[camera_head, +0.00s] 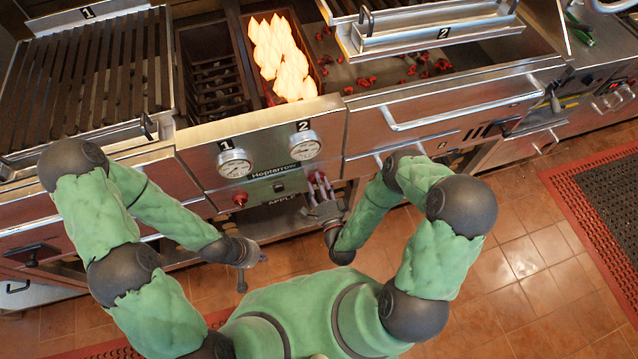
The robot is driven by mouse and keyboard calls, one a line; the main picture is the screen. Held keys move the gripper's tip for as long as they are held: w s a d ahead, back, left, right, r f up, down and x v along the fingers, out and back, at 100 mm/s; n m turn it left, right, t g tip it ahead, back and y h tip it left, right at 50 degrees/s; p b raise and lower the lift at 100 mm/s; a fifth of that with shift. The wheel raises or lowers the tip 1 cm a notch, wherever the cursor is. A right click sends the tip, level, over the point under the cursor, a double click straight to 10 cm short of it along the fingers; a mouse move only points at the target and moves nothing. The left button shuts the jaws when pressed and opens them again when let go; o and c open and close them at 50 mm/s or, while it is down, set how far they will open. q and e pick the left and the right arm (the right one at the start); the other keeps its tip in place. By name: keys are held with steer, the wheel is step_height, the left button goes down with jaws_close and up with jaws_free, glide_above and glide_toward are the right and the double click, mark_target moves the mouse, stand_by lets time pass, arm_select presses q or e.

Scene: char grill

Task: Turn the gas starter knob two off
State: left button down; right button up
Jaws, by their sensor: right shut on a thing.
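The grill's front panel (262,152) carries two round dials, dial 1 (235,162) and dial 2 (305,145). A red knob (240,198) sits below dial 1 and is uncovered. My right gripper (318,184) is at the panel below dial 2, shut on the gas starter knob two there. Its fingers mostly hide that knob, so its angle cannot be told. Tall bright flames (280,58) burn in the trough above dial 2. My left gripper (254,272) is open and empty, low in front of the panel and apart from it.
Red embers (440,66) lie beneath that lid. A drawer handle (455,112) juts out at right. Tiled floor (530,240) is open at right, beside a red-edged mat (600,185).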

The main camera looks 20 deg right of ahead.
steer(key=shift+m, duration=0.3)
steer(key=o, duration=1.2)
steer(key=shift+c, duration=0.2)
